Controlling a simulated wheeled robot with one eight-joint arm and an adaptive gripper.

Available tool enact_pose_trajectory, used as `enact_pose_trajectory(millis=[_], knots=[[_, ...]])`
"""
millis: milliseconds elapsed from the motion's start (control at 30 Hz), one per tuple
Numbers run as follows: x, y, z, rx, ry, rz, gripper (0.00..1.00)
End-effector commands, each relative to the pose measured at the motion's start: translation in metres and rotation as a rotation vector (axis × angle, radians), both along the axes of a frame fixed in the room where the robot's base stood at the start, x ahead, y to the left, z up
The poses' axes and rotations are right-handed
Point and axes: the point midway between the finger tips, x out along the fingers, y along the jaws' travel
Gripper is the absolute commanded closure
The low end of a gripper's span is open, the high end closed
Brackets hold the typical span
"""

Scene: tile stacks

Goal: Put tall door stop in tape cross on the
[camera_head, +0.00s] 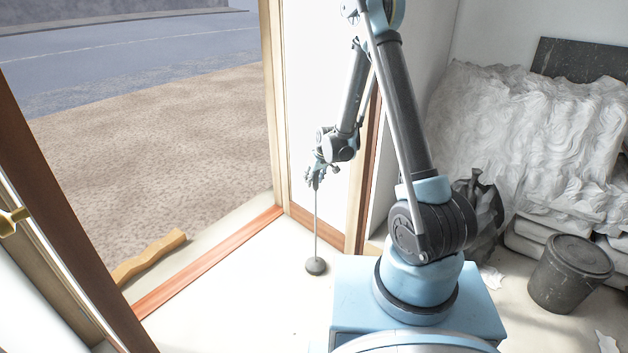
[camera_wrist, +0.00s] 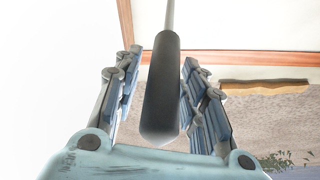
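The tall door stop (camera_head: 316,267) stands upright on the pale floor by the doorway, with a dark round base and a thin rod. In the wrist view its thick dark handle (camera_wrist: 162,85) rises between my fingers. My gripper (camera_head: 316,178) is at the top of the door stop. In the wrist view my gripper (camera_wrist: 161,68) has a finger on each side of the handle. A narrow gap shows at the left finger, while the right one is very near or touching. I see no tape cross in either view.
A reddish door sill (camera_head: 205,262) runs along the open doorway, with a wavy wooden strip (camera_head: 148,257) beyond it. A dark bucket (camera_head: 570,274), a dark bag (camera_head: 480,210) and white wrapped piles (camera_head: 540,135) fill the right side. The floor left of my base is clear.

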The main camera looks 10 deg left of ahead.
Motion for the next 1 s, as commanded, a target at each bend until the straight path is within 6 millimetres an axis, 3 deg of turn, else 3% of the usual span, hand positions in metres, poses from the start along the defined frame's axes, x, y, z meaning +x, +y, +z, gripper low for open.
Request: enact_pose_trajectory(millis=[433,1000], knots=[[-0.001,-0.003,0.007,0.0,0.0,-0.001,0.59],[-0.021,-0.02,0.069,0.001,0.0,-0.002,0.59]])
